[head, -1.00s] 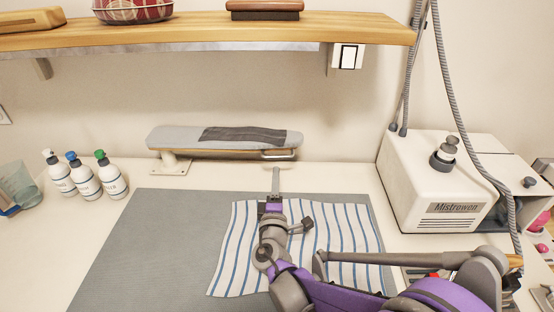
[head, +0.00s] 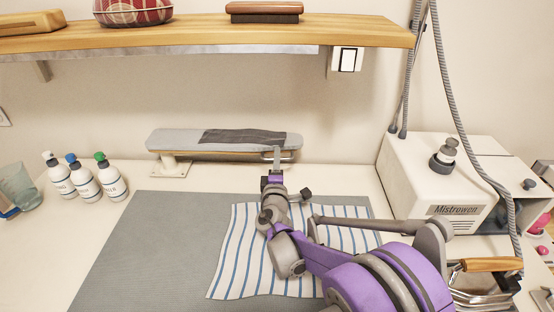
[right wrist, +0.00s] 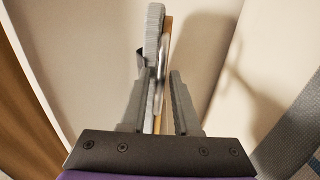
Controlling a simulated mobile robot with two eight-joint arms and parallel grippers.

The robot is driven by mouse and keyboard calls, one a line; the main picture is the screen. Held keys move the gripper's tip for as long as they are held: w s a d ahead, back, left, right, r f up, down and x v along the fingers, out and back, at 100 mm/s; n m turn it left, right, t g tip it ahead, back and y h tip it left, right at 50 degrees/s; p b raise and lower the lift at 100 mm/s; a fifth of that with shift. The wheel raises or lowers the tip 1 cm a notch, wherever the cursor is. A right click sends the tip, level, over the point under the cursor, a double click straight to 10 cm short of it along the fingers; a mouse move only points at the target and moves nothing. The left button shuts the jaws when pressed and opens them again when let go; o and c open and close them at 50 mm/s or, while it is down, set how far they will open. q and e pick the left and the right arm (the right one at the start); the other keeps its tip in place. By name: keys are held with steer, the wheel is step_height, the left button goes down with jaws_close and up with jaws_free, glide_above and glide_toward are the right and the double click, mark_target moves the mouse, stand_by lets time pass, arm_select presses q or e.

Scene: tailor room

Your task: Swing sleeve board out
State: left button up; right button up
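The sleeve board (head: 175,138), padded in grey with a dark cloth (head: 245,137) over it, stands at the back of the table against the wall on a pale bracket (head: 170,167). A metal handle (head: 290,157) sits under its right part. My right gripper (head: 277,150) is at this handle. In the right wrist view the fingers of my right gripper (right wrist: 158,88) are apart, with the handle (right wrist: 159,85) and the board's edge (right wrist: 154,35) seen between them. I cannot tell whether a finger touches the handle. My left gripper is not in view.
A striped cloth (head: 235,250) lies on the grey mat (head: 130,240) under my right arm. Several bottles (head: 85,182) stand at left. A white steam unit (head: 420,170) with a hose stands at right. A wooden shelf (head: 200,36) hangs above the board.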

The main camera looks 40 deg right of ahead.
jaws_close()
steer(key=shift+r, duration=0.1)
stand_by(1.1)
